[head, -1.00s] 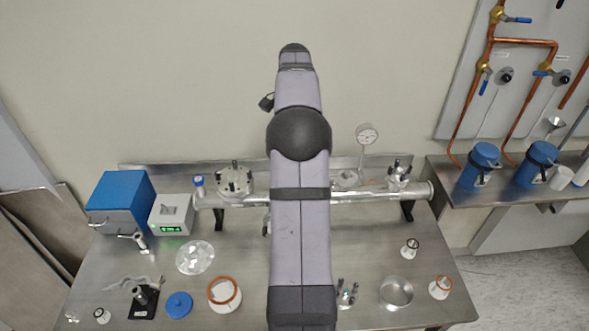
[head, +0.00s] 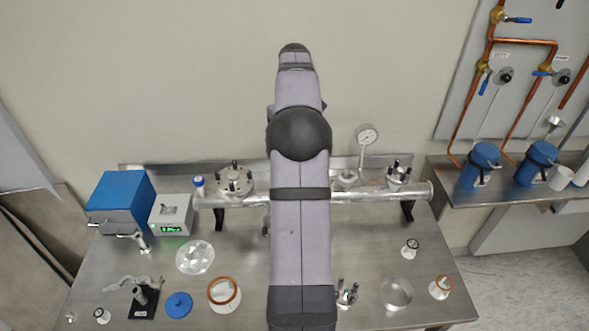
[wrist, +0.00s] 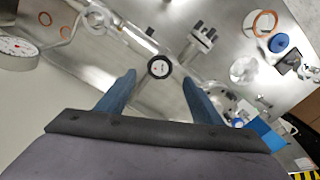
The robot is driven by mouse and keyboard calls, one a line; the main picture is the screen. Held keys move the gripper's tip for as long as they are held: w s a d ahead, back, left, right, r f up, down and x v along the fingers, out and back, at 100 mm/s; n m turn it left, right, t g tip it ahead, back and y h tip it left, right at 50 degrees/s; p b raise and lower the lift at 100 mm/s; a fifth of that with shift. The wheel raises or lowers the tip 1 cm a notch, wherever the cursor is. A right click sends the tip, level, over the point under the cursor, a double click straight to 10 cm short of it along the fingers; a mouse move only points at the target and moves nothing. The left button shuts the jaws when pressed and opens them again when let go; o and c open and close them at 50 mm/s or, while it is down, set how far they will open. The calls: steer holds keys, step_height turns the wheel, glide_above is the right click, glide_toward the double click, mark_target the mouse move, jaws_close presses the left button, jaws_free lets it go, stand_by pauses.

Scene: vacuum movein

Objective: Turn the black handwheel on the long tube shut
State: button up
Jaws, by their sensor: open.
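The long metal tube (head: 355,193) lies across the back of the bench in the head view. It also crosses the wrist view diagonally (wrist: 128,32). The black handwheel (wrist: 158,67) shows in the wrist view as a dark ring with a pale centre, beside the tube. My gripper (wrist: 158,80) is open, with one blue finger on each side of the handwheel in the picture. Whether the fingers are level with the wheel or short of it I cannot tell. In the head view my arm hides the gripper and the handwheel.
A dial gauge (head: 367,137) rises behind the tube; bolted flanges (head: 235,180) stand on it. A blue box (head: 120,203) and grey controller (head: 172,214) are at left. A bolted fitting (head: 347,293), glass dish (head: 396,292) and other loose parts lie on the front bench.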

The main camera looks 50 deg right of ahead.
steer(key=shift+f, duration=0.15)
steer(key=shift+f+p, duration=1)
steer(key=shift+f, duration=2.5)
steer(key=c, duration=1.1)
